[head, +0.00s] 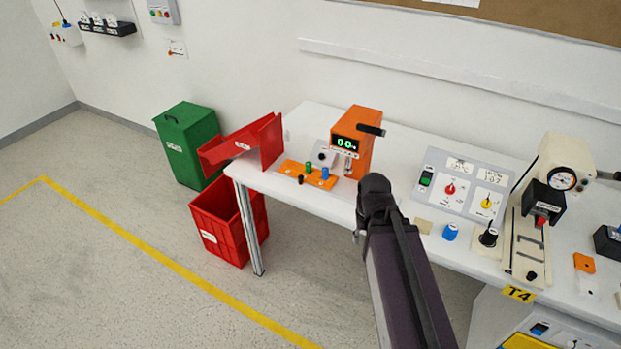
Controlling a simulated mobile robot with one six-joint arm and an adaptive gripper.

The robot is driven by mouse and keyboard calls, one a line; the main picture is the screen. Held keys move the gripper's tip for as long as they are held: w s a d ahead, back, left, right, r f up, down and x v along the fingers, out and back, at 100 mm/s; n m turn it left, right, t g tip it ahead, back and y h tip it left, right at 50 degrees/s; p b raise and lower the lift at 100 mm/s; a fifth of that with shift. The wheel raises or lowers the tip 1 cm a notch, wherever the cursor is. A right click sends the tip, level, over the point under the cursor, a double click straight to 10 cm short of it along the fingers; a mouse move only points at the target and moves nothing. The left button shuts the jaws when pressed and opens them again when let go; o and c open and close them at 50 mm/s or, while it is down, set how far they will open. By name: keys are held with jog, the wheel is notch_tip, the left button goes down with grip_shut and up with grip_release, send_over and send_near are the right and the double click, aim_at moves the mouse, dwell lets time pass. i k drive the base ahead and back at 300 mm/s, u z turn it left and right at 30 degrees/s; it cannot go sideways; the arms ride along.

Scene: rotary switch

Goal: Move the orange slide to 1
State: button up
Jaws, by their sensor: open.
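A small orange piece (584,263) lies near the right edge of the head view, next to a small white plate (587,286) on the table. It looks like the orange slide, but I cannot read any number by it or tell its position. My dark arm rises from the bottom middle to a rounded joint in front of the table. My gripper cannot be made out. The arm is well to the left of the orange piece and apart from it.
The white table (300,118) holds an orange machine (363,140) reading 00, a switch panel (460,185), a blue knob (450,232) and a beige press with a gauge (563,160). A red crate (222,235) and green bin (187,145) stand left; open floor lies at lower left.

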aim_at(293, 169)
jog(key=z, duration=0.55)
jog(key=k, duration=0.9)
jog(key=u, duration=0.65)
jog(key=i, duration=1)
jog(key=u, duration=0.05)
